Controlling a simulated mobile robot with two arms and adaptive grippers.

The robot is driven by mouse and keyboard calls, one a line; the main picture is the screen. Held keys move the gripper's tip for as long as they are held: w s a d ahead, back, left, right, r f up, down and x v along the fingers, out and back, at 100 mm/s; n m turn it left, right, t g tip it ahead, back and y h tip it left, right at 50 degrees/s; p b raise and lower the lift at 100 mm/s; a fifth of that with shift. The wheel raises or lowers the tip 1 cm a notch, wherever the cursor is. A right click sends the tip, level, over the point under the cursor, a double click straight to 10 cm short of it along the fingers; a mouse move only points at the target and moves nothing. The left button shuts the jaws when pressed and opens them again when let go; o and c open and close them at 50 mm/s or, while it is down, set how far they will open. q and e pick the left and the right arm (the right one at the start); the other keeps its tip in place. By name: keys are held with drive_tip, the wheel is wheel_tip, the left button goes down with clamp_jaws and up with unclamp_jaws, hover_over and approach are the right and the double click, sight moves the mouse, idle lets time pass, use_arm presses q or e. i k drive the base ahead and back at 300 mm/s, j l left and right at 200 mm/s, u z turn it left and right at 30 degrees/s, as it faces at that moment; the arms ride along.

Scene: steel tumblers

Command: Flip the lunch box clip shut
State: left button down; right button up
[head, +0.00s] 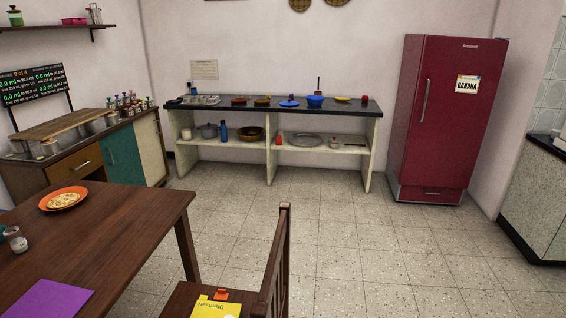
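I cannot pick out a lunch box or a clip with certainty in the head view. A small flat pink item (74,20) sits on the wall shelf at the upper left, too small to identify. A small orange item (221,295) lies at the edge of a yellow book (214,308) on the chair seat; I cannot tell what it is. Neither of my grippers is in view.
A brown table (120,222) at front left holds an orange plate (63,198), a glass jar and a purple sheet (48,299). A chair (275,262) stands beside it. A long counter (350,106) and red fridge (440,120) line the back. The middle floor is clear.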

sight(222, 295)
drive_tip(key=l+z, duration=0.1)
drive_tip(key=l, duration=0.2)
drive_tip(key=i+l+z, duration=0.1)
drive_tip(key=l, duration=0.2)
drive_tip(key=i+l+z, duration=0.25)
drive_tip(key=i+l, duration=0.8)
drive_tip(key=i+u, duration=0.4)
drive_tip(key=i+l+u, duration=0.1)
drive_tip(key=i+u, duration=0.25)
drive_tip(key=i+l+u, duration=0.65)
drive_tip(key=i+u, duration=0.35)
drive_tip(key=u, duration=0.25)
drive_tip(key=i+l+u, duration=0.15)
drive_tip(key=u, duration=0.35)
drive_tip(key=i+l+u, duration=0.15)
drive_tip(key=u, duration=0.3)
drive_tip(key=i+l+u, duration=0.15)
drive_tip(key=u, duration=0.3)
drive_tip(key=l+u, duration=0.3)
drive_tip(key=u, duration=0.2)
drive_tip(key=i+l+u, duration=0.2)
drive_tip(key=l+u, duration=0.2)
